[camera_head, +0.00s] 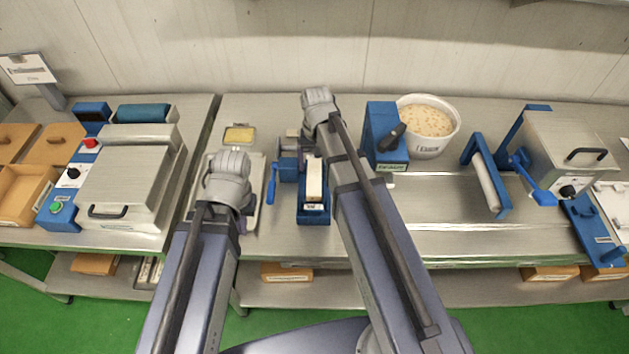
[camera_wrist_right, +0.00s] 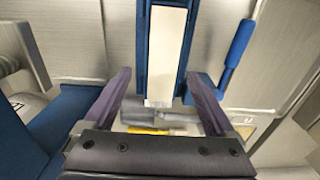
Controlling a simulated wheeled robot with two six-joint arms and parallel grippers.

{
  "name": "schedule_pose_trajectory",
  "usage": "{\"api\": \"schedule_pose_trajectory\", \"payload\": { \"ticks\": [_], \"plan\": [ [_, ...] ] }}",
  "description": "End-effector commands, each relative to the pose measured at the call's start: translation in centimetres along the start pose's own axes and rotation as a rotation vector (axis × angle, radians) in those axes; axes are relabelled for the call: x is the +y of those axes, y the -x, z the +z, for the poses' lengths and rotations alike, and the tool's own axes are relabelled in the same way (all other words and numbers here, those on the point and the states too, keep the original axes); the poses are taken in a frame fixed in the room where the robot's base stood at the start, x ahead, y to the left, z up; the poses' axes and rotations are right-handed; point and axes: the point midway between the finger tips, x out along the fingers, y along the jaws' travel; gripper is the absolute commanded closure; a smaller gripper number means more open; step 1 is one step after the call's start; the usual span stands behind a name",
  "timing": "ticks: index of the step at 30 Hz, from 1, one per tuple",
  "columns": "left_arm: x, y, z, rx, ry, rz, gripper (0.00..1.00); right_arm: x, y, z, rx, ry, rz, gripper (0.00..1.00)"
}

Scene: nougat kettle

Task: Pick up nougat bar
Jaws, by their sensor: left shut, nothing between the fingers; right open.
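The nougat bar (camera_head: 314,180) is a pale cream block lying lengthwise in a narrow blue holder (camera_head: 314,217) on the middle table. In the right wrist view the bar (camera_wrist_right: 166,50) runs down from the top edge, and its near end shows between the spread purple fingers of my right gripper (camera_wrist_right: 158,76). The fingers are open, with gaps on both sides of the bar. In the head view my right gripper (camera_head: 293,140) is partly hidden by its wrist, behind the holder. My left gripper (camera_head: 241,222) is shut and empty over a metal tray (camera_head: 257,185), mostly hidden by its wrist.
A blue dispenser-like block (camera_head: 383,135) and a white tub (camera_head: 429,125) of speckled mass stand to the right. A small tray (camera_head: 239,135) with a yellow slab lies behind.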

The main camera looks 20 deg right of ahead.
Motion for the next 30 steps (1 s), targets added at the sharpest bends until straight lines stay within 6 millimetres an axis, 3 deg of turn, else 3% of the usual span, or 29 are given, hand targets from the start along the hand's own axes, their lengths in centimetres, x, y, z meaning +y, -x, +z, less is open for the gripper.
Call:
{"api": "schedule_pose_trajectory", "payload": {
  "ticks": [1,9,18,30],
  "plan": [
    [0.1,-1.1,-0.1,0.000,-0.001,0.000,1.00,-0.1,-1.1,0.2,0.000,0.001,0.000,0.10],
    [0.4,-4.2,-0.2,0.000,0.000,0.000,1.00,-0.5,-4.2,0.5,0.000,0.000,0.000,0.10],
    [0.4,-4.1,-0.2,0.000,0.000,0.000,1.00,-0.4,-4.2,0.5,0.000,0.000,0.000,0.10],
    [0.4,-4.1,-0.2,0.000,0.000,0.000,1.00,-0.4,-4.2,0.5,0.000,0.000,0.000,0.55]
  ]
}}
